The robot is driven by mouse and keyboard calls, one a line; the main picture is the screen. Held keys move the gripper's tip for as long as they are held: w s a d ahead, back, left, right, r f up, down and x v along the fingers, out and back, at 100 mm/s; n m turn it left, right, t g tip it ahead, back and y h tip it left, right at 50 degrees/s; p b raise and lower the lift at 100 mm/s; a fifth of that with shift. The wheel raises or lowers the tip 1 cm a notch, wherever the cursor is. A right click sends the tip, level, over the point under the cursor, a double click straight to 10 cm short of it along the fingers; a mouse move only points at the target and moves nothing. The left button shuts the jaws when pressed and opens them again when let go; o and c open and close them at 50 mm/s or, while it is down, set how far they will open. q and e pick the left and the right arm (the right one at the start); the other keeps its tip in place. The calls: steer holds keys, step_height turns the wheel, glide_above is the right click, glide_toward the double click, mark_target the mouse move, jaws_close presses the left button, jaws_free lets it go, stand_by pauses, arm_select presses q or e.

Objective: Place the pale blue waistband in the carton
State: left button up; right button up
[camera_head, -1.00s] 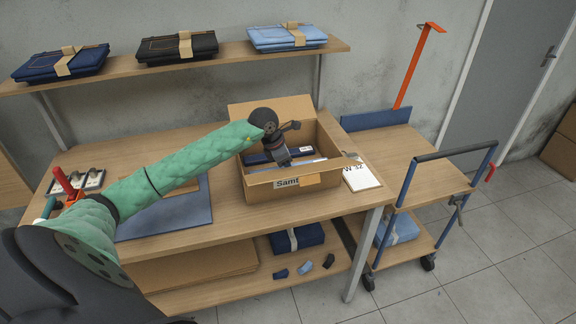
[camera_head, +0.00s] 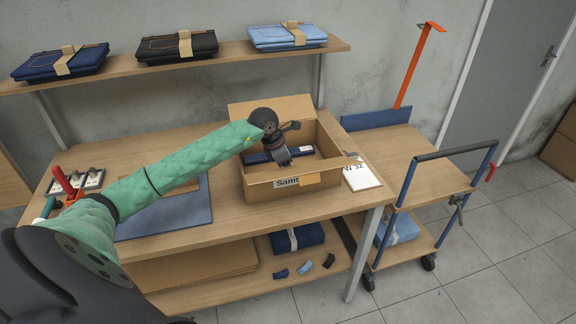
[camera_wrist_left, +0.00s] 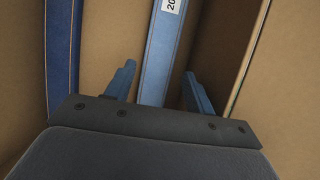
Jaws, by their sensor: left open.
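The open carton (camera_head: 258,192) stands at the right of the workbench. My left gripper (camera_head: 284,160) points down into it. In the left wrist view the jaws (camera_wrist_left: 159,72) are open, one finger on each side of a pale blue waistband (camera_wrist_left: 157,60) with a white size label. The band seems to lie in the carton; I cannot tell if a finger touches it. In the head view I cannot make it out behind the gripper and carton wall. A dark blue waistband (camera_wrist_left: 60,50) lies apart to its left, and also shows in the head view (camera_head: 258,158). My right gripper is out of view.
Folded jeans lie on the shelf (camera_head: 225,52) above. A white card (camera_head: 361,176) lies right of the carton, and a blue mat (camera_head: 160,217) left of it. A trolley (camera_head: 428,165) stands at the right. The carton walls closely surround my left gripper.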

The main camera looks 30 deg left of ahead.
arm_select(q)
steer(key=shift+r, duration=0.25)
steer(key=shift+r+p, duration=0.1)
steer(key=shift+p, duration=0.25)
steer(key=shift+r, duration=0.35)
steer(key=shift+s+a+r, duration=0.1)
steer(key=shift+r, duration=0.1)
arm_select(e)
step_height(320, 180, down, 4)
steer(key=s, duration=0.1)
arm_select(q)
steer(key=shift+v, duration=0.85)
steer(key=b+v, duration=0.3)
steer(key=v, duration=0.6)
steer(key=shift+r, duration=0.3)
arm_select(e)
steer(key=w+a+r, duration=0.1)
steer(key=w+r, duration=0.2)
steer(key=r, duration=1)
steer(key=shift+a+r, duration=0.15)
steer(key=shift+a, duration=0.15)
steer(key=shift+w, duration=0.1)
